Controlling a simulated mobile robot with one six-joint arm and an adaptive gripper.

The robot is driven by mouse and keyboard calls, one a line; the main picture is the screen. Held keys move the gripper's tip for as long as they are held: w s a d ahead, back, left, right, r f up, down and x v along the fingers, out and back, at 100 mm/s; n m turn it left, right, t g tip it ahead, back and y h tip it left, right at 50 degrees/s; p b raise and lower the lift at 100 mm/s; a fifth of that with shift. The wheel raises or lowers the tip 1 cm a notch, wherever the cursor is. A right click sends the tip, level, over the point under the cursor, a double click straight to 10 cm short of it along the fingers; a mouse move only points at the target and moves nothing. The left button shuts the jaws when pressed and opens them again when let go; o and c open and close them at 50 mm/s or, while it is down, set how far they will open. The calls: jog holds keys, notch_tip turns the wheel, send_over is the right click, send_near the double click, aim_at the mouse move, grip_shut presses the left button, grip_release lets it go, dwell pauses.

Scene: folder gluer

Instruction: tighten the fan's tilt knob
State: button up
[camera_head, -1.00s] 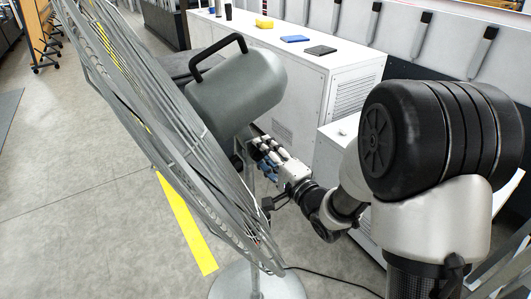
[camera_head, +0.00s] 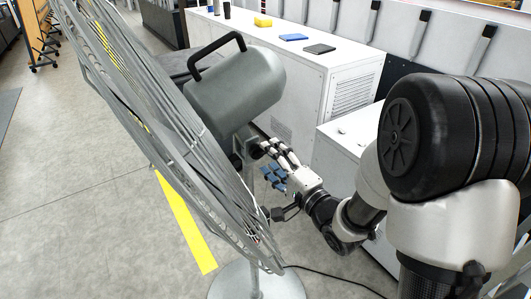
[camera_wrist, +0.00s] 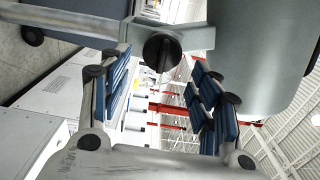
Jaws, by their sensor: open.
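The fan (camera_head: 240,85) stands on the floor, its wire cage filling the left of the head view and its grey motor housing behind it. The tilt knob (camera_wrist: 161,52) is a round black knob on a grey bracket below the housing in the wrist view. In the head view the knob (camera_head: 258,149) is small, near the fingertips. My gripper (camera_head: 268,160) is open with blue pads, on the right of the fan pole. In the wrist view my gripper's fingers (camera_wrist: 160,88) are spread to either side, with the knob beyond them, between their lines. I see no contact.
A lower white unit (camera_head: 322,150) is close behind my wrist. A cable (camera_head: 335,281) lies on the floor by the fan base (camera_head: 283,287).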

jog(key=v, duration=0.3)
jog(key=shift+s+d, duration=0.15)
jog(key=shift+s, duration=0.1)
